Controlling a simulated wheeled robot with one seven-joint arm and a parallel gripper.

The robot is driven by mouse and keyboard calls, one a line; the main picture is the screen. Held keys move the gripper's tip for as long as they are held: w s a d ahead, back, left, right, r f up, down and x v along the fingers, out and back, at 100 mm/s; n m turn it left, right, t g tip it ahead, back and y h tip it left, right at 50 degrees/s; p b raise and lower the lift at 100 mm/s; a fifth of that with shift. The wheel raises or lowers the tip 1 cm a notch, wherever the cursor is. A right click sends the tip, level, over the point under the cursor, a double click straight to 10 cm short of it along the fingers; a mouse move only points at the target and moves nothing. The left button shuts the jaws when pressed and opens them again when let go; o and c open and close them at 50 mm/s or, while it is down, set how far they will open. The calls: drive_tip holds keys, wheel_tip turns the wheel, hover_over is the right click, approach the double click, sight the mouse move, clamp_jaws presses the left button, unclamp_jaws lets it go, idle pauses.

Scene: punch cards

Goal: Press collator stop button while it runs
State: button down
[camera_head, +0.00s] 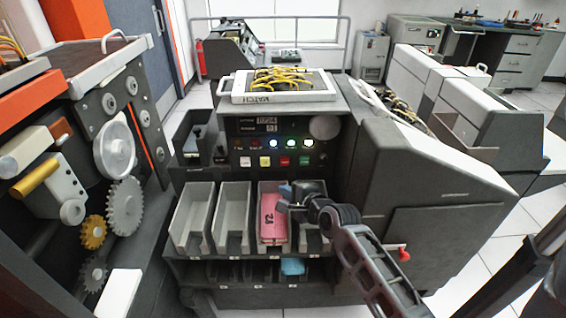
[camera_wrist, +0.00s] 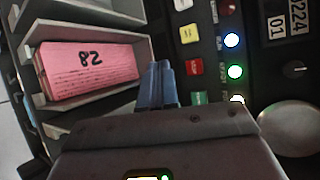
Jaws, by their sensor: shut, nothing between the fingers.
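The dark collator (camera_head: 366,165) stands in the middle of the head view. Its button row holds a white, a yellow, a red and a green button. The red button (camera_head: 284,161) also shows in the wrist view (camera_wrist: 194,67); its lettering is too small to read. The green button (camera_head: 304,160) is beside it. Above them, white and green lamps (camera_head: 290,143) are lit. My gripper (camera_head: 284,189) is shut and empty, in front of the panel and below the red button. In the wrist view its fingertips (camera_wrist: 160,66) appear just left of the red button, with a small gap.
Pink numbered cards (camera_head: 272,222) fill one pocket below the panel, close to my gripper. Grey pockets (camera_head: 194,220) to the left stand empty. A plugboard with yellow wires (camera_head: 285,92) lies on top. A geared machine (camera_head: 121,150) stands at the left.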

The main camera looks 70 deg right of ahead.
drive_tip(key=shift+d, duration=0.1)
drive_tip(key=b, duration=0.4)
approach(280, 165)
drive_tip(key=w+f, duration=0.2)
drive_tip(key=w, duration=0.1)
drive_tip(key=shift+w+d+f, duration=0.1)
drive_tip(key=shift+w+d, duration=0.2)
drive_tip(key=shift+d, duration=0.2)
drive_tip(key=shift+w+d, duration=0.3)
drive_tip(key=shift+d, duration=0.3)
idle(1.0)
drive_tip(key=shift+w+d, duration=0.2)
drive_tip(key=shift+d, duration=0.1)
drive_tip(key=shift+w+d, duration=0.15)
drive_tip(key=shift+d, duration=0.3)
idle(0.9)
idle(0.3)
drive_tip(key=shift+s+a+p, duration=0.35)
drive_tip(key=shift+a+p, duration=0.2)
drive_tip(key=shift+a, duration=0.3)
drive_tip(key=shift+a, duration=0.1)
